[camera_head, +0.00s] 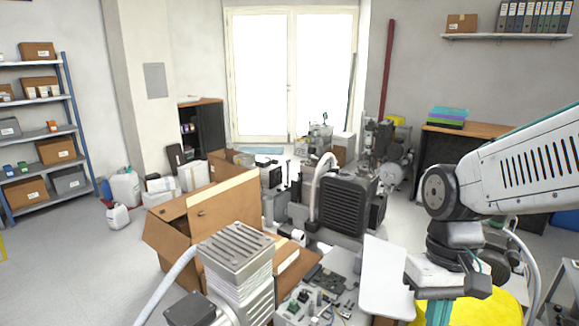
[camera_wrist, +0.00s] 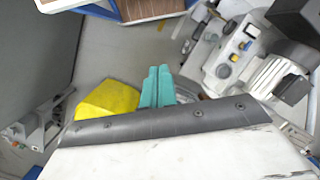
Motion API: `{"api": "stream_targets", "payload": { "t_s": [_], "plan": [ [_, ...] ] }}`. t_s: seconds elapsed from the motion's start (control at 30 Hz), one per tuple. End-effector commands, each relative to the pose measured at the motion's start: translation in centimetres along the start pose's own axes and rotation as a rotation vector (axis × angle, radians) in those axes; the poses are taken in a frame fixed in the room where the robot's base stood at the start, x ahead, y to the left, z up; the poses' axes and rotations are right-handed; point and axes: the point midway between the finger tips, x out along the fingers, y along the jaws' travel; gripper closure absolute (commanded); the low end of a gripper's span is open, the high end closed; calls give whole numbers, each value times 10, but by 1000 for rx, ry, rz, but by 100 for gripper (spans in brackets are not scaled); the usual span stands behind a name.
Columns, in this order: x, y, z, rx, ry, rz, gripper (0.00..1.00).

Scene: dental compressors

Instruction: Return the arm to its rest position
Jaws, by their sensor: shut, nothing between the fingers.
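My arm comes in from the right edge in the head view, a white slotted link that leads to a dark wrist joint. My gripper (camera_head: 438,314) hangs below the wrist, pointing down, with its teal fingers cut off by the lower edge of the picture. In the wrist view the two teal fingers (camera_wrist: 158,72) lie side by side, shut, with nothing between them. A yellow object (camera_wrist: 108,99) shows beside the fingers. In the head view a yellow surface (camera_head: 480,312) lies behind and below the gripper.
An open cardboard box (camera_head: 180,236) and a ribbed metal compressor part (camera_head: 236,250) stand left of the arm. A large black compressor (camera_head: 342,200) is in the middle. A white panel (camera_head: 387,276) is close to the gripper. Open floor (camera_head: 75,270) lies at the left, before a shelf rack (camera_head: 68,95).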

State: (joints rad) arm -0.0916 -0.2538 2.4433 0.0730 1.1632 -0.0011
Motion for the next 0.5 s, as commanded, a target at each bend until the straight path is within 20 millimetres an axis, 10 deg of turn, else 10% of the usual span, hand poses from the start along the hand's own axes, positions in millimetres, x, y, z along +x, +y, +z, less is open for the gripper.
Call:
{"api": "stream_targets", "payload": {
  "t_s": [0.2,0.5],
  "plan": [
    [-24,22,60,14,117,52,100],
    [-48,29,90,46,307,62,100]
  ]
}}
